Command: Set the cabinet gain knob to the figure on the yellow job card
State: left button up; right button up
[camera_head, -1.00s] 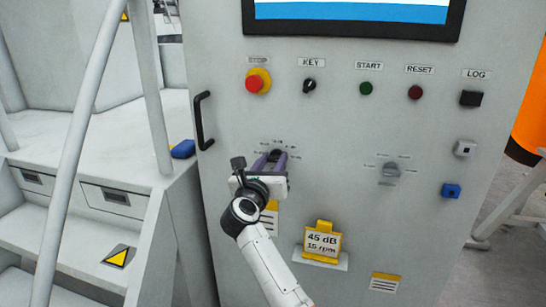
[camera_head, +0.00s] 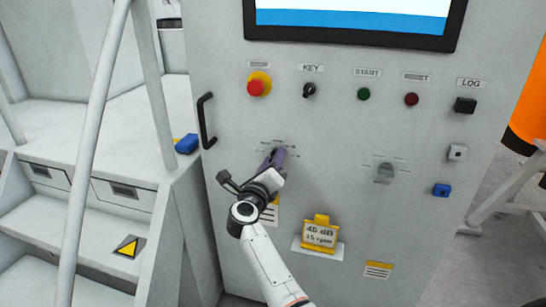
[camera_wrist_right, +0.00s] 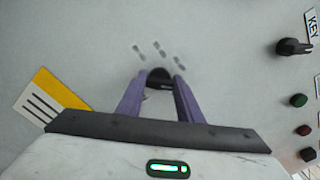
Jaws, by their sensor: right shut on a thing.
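The yellow job card (camera_head: 320,234) stands in a small holder low on the cabinet front and reads 45 dB and 15 rpm. A dark knob (camera_wrist_right: 159,77) is between the purple fingers of my right gripper (camera_wrist_right: 160,84), which is shut on it. In the head view my right gripper (camera_head: 275,157) covers most of this knob, and the small scale marks around it are too blurred to read. A second, grey knob (camera_head: 385,171) with its own scale sits to the right, untouched. I cannot read which knob is labelled gain. My left gripper is not in view.
Above are a red stop button (camera_head: 258,86), a key switch (camera_head: 309,90), a green button (camera_head: 364,94) and a dark red button (camera_head: 411,99). A black door handle (camera_head: 206,120) is at the left edge. Grey steps with a rail (camera_head: 95,120) stand left.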

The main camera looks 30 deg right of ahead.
dwell(0.4)
jog(key=o, duration=1.1)
jog(key=shift+a, duration=0.1)
